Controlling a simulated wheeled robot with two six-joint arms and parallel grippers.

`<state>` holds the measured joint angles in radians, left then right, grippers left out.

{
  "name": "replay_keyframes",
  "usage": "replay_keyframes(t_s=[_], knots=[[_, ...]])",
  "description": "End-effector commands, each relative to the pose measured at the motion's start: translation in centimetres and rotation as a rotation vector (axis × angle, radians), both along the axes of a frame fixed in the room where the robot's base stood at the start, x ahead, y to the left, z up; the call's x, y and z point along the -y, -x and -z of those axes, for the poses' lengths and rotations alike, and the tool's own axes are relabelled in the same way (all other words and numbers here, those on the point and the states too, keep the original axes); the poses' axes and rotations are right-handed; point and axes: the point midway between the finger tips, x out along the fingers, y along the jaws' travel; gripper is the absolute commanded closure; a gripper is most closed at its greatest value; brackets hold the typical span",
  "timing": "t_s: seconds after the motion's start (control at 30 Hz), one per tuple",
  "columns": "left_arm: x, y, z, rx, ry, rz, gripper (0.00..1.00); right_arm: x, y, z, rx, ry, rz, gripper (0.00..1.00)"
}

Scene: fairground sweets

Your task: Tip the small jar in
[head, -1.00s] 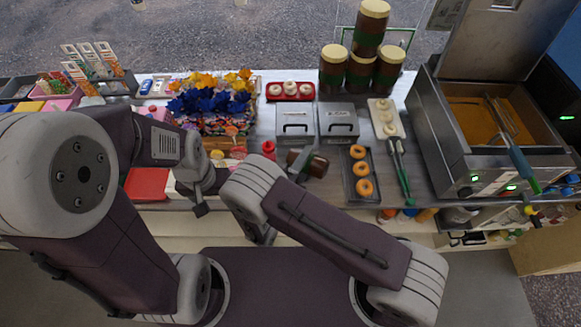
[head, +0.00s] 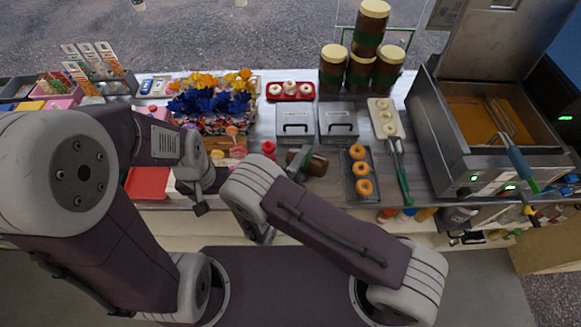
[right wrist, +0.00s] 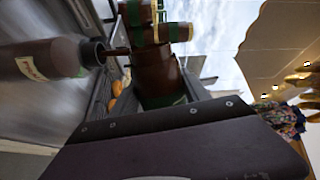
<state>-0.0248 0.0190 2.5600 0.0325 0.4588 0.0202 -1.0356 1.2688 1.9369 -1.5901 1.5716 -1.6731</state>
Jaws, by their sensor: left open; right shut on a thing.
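A small brown jar (head: 314,164) lies tilted well over on its side in the head view, in front of the two grey lidded boxes. My right gripper (head: 298,165) is shut on it. The right wrist view shows the brown jar (right wrist: 155,70) with a green band between the fingers; I cannot tell whether anything leaves it. My left gripper (head: 201,205) is open at the counter's front edge, left of the jar and apart from it; its fingertips are partly hidden by my arm.
Grey boxes (head: 295,122) and (head: 338,122) stand behind the jar. A doughnut tray (head: 349,190), a fryer (head: 432,130), stacked large jars (head: 360,72), a red bottle (head: 269,150) and a red ring tray (head: 290,98) surround it. Blue and yellow wrapped sweets (head: 210,97) stand at the left.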

Motion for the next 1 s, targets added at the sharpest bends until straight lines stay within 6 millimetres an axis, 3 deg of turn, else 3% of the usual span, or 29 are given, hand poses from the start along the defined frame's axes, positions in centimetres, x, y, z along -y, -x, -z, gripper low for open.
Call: replay_keyframes(t_s=[0.37, 0.77, 1.0], knots=[[0.0, 0.0, -0.5, 0.0, 0.0, 0.0, 0.2, -0.1, 0.0, -0.5, -0.012, 0.023, 0.0, 1.0], [0.0, 0.0, -6.6, 0.0, 0.0, 0.0, 0.2, -0.1, -0.1, -7.3, -0.011, 0.022, 0.0, 1.0], [0.0, 0.0, -6.3, 0.0, 0.0, 0.0, 0.2, -0.1, -0.1, -7.3, 0.022, -0.037, 0.0, 1.0]])
